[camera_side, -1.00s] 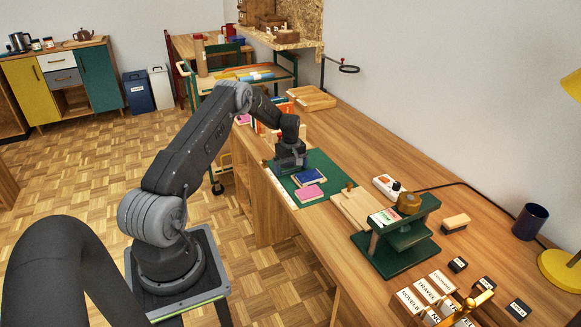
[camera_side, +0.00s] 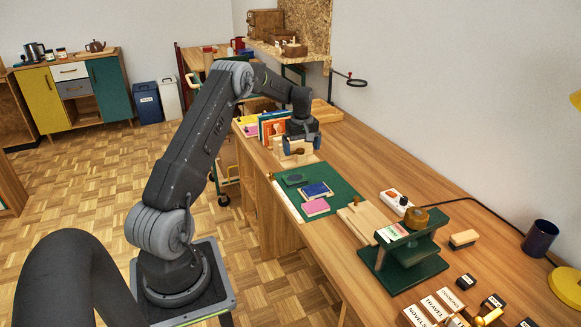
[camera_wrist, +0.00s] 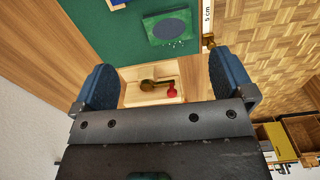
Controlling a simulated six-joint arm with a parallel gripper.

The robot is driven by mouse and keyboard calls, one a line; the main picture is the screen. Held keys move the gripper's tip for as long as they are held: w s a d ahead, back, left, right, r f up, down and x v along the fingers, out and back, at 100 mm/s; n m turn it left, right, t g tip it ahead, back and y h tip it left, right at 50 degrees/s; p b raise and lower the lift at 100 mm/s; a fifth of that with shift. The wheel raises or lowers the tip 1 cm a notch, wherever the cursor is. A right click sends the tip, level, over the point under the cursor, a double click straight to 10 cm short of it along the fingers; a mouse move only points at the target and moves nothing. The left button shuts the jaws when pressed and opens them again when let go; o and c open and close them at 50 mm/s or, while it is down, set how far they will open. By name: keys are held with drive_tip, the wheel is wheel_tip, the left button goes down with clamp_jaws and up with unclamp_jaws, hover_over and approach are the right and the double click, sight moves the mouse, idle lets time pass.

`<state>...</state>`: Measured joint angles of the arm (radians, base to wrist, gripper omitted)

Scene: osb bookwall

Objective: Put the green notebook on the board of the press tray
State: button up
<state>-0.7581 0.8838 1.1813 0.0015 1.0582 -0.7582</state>
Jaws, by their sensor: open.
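The green notebook (camera_wrist: 168,27) with a dark oval on its cover lies flat on the green mat (camera_wrist: 110,40). In the side view it is hard to tell from the mat (camera_side: 342,190); its dark oval (camera_side: 296,179) shows at the mat's far end. My gripper (camera_side: 302,147) is open, beyond the notebook and above the surface. In the wrist view my blue fingers (camera_wrist: 165,85) stand apart with the notebook ahead of them.
A blue notebook (camera_side: 316,189) and a pink one (camera_side: 316,207) lie on the mat. A wooden piece with a brass fitting and red ball (camera_wrist: 150,88) is under my gripper. A pale wooden board (camera_side: 357,217) lies between mat and stand. Upright books (camera_side: 272,127) stand behind.

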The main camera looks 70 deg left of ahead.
drive_tip(key=s+d+r+m+t, duration=0.15)
drive_tip(key=d+r+m, duration=0.25)
drive_tip(key=d+r, duration=0.65)
drive_tip(key=s+d+r+m+t, duration=0.1)
drive_tip(key=s+d+r+m, duration=0.25)
drive_tip(key=d+r, duration=0.75)
drive_tip(key=s+d+f+m+t, duration=0.2)
drive_tip(key=s+d+m, duration=0.8)
drive_tip(key=s+d, duration=0.8)
drive_tip(key=shift+s+d+f+t, duration=0.25)
drive_tip(key=shift+s+d+t, duration=0.05)
drive_tip(key=shift+s+t, duration=0.2)
